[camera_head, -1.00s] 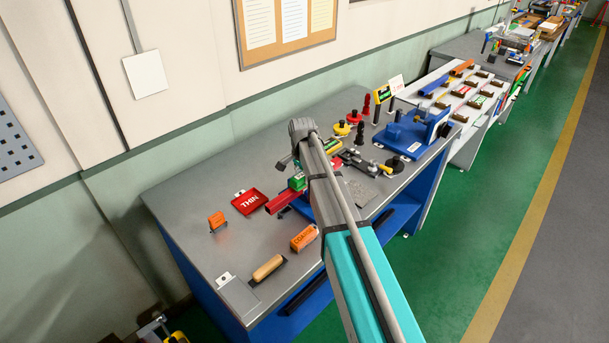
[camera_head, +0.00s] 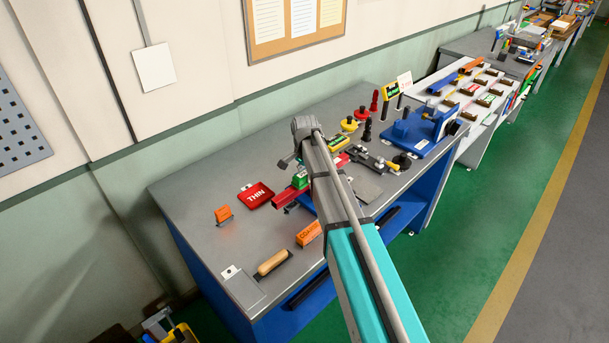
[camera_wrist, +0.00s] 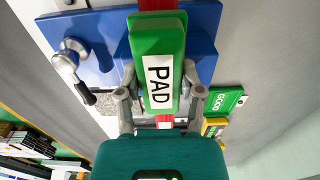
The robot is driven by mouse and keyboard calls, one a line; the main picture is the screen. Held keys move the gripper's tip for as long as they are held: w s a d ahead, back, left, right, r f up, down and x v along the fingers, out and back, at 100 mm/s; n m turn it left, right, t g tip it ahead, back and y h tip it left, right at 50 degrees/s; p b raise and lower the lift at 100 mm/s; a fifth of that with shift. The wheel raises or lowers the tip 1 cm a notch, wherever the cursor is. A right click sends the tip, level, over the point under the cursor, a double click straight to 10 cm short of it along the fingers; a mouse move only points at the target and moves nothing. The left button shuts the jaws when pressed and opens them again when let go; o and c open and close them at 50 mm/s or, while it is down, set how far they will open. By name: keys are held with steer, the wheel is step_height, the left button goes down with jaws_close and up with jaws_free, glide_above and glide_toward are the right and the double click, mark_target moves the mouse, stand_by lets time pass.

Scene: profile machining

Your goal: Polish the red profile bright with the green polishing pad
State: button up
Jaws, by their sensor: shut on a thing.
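In the wrist view, the green polishing pad (camera_wrist: 160,45), labelled PAD, is between the two grey fingers of my gripper (camera_wrist: 160,100), which is shut on it. The red profile (camera_wrist: 155,5) runs under the pad and shows at both its ends. I cannot tell whether pad and profile touch. The profile rests over a blue fixture (camera_wrist: 105,35) with a clamp lever (camera_wrist: 75,65) beside it. In the head view, the red profile's end (camera_head: 286,199) and a bit of the green pad (camera_head: 299,180) show left of my arm. My arm hides the gripper there.
A red THIN tray (camera_head: 257,195), an orange COARSE block (camera_head: 308,233), a small orange piece (camera_head: 223,215) and a wooden-handled tool (camera_head: 271,263) lie on the grey bench (camera_head: 195,190). A blue machine (camera_head: 420,135) stands at the far end. The wrist view shows a green GOOD tray (camera_wrist: 226,100).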

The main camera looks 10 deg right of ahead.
steer(key=shift+w+d+r, duration=0.1)
steer(key=shift+w+d, duration=0.4)
steer(key=shift+d, duration=0.2)
steer(key=shift+w+d, duration=0.5)
steer(key=shift+d, duration=0.15)
steer(key=shift+w+d, duration=0.45)
steer(key=shift+d, duration=0.25)
steer(key=shift+w+d, duration=0.45)
steer(key=shift+d, duration=0.25)
steer(key=shift+w+r+p, duration=0.15)
steer(key=shift+p, duration=0.2)
step_height(320, 180, up, 7)
steer(key=p, duration=0.7)
steer(key=shift+r, duration=0.2)
steer(key=shift+f, duration=0.1)
